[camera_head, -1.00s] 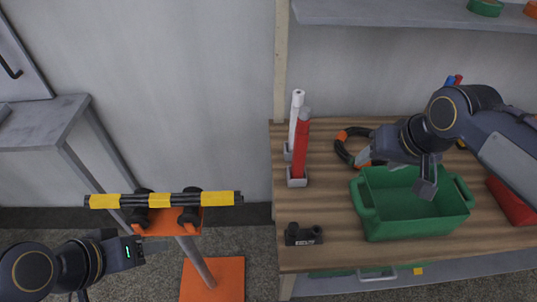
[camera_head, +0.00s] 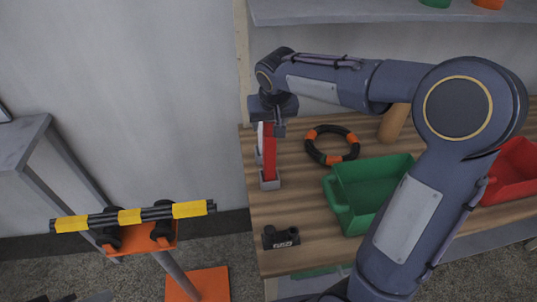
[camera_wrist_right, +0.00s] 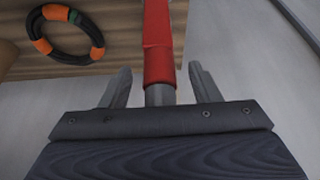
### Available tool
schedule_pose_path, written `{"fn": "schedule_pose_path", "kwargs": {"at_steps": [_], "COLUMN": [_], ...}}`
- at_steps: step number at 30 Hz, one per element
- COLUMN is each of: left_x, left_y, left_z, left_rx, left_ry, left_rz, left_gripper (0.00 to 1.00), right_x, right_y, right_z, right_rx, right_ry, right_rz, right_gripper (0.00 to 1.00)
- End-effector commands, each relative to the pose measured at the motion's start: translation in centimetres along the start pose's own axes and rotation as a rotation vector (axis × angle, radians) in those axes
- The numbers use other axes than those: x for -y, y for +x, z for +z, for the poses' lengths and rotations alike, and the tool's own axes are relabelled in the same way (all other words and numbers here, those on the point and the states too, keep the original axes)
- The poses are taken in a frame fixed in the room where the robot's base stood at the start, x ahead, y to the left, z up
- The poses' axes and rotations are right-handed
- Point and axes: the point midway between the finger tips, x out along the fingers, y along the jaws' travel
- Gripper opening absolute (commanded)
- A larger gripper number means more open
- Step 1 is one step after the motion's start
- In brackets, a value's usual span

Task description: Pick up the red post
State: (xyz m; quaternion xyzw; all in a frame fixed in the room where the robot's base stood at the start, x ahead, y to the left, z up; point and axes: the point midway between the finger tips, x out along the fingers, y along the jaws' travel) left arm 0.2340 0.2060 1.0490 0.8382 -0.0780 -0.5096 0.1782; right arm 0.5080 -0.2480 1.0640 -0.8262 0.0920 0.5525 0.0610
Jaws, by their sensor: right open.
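The red post (camera_head: 269,152) stands upright in a small grey holder (camera_head: 270,182) at the left end of the wooden table. My right gripper (camera_head: 271,122) is over its top, coming from above and behind. In the right wrist view the red post (camera_wrist_right: 157,50) runs between the two spread fingers of the right gripper (camera_wrist_right: 160,72). The post's grey end lies between the fingers, with gaps on both sides. The jaws are open. The gripper hides the post's top in the head view. My left gripper is not in view.
A white post (camera_head: 259,142) stands just behind the red one, mostly hidden. A black-and-orange ring (camera_head: 332,160), a green bin (camera_head: 345,222), a red bin (camera_head: 512,185) and a small black part (camera_head: 281,240) are on the table. A striped bar (camera_head: 130,216) rests on an orange stand at left.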

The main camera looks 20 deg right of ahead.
Motion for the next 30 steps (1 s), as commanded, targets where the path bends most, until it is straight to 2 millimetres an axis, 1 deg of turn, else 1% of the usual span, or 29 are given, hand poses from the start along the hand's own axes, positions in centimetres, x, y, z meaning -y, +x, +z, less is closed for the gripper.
{"fn": "schedule_pose_path", "kwargs": {"at_steps": [1, 4, 11, 21, 24, 30], "left_x": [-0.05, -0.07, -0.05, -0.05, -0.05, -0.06], "left_y": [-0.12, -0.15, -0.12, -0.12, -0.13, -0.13], "left_z": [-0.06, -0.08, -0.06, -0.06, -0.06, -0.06], "left_rx": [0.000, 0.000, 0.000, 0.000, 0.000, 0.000], "left_ry": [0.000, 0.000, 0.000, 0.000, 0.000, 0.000], "left_rz": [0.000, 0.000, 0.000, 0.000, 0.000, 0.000], "left_gripper": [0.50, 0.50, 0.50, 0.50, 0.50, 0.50], "right_x": [-0.04, -0.03, -0.01, -0.01, -0.01, 0.01], "right_y": [0.62, 1.30, 1.42, 1.37, 1.37, 1.31], "right_z": [-0.03, -0.02, -0.02, -0.03, -0.03, -0.08], "right_rx": [0.001, 0.000, -0.001, -0.001, -0.001, -0.003], "right_ry": [0.000, 0.000, 0.000, 0.000, 0.000, 0.000], "right_rz": [0.001, 0.000, -0.001, -0.001, -0.001, -0.002], "right_gripper": [0.56, 0.56, 0.56, 0.12, 0.00, 0.00]}}
